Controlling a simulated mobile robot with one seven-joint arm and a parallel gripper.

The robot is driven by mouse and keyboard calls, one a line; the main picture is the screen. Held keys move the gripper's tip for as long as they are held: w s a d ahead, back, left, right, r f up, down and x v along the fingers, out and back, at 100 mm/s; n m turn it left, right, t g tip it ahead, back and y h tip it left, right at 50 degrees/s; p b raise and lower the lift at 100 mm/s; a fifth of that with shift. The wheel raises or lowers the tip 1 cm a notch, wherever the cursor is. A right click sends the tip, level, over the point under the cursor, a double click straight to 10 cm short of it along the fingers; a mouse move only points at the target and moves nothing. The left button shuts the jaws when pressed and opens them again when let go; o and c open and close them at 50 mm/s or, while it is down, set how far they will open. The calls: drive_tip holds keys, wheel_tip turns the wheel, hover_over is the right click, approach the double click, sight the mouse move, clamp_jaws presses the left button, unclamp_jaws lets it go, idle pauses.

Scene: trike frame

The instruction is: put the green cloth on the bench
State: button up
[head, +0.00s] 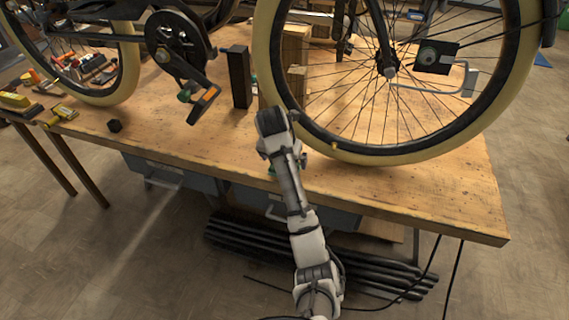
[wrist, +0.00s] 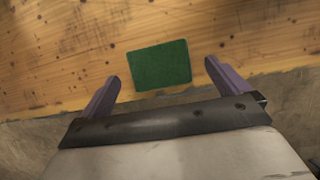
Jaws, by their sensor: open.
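The green cloth (wrist: 160,65) is a small dark green rectangle in the wrist view. It appears to lie flat on the wooden bench (wrist: 60,50), close to its front edge. My gripper (wrist: 162,72) is open, with its two purple-grey fingers spread to either side of the cloth and nothing between them gripped. The gap between the fingers and the bench top is hard to judge. In the head view my arm reaches over the front edge of the bench (head: 420,200) and hides most of the cloth; only a speck of green (head: 271,170) shows beside the arm.
A large wheel (head: 385,75) stands on the bench just behind my arm. A dark upright block (head: 238,77) and a pedal crank (head: 203,100) are to its left. The front right bench top is clear.

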drive_tip(key=p+v, duration=0.6)
drive_tip(key=v, duration=0.3)
drive_tip(key=shift+p, duration=0.35)
